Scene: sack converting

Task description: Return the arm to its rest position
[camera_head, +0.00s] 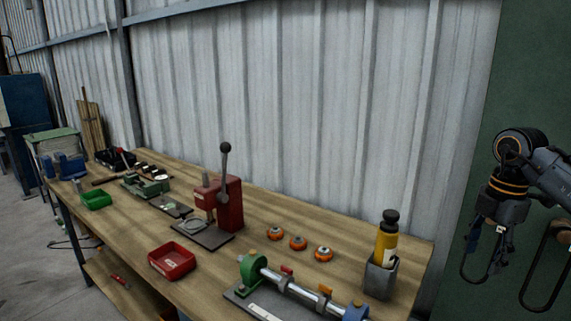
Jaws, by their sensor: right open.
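My right gripper (503,284) hangs at the right edge of the head view, fingers pointing down and spread apart. Nothing shows between its fingers. My right arm comes in from the right and bends down at a dark joint with orange rings. The gripper is to the right of the wooden workbench (216,263), apart from it and from everything on it. My left gripper is not in view.
On the bench stand a red lever press (229,202), a red tray (172,261), a green tray (96,200), orange discs (298,243), a roller fixture (297,290) and a grey holder (380,278) with a yellow bottle (386,243). A corrugated wall (290,100) rises behind.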

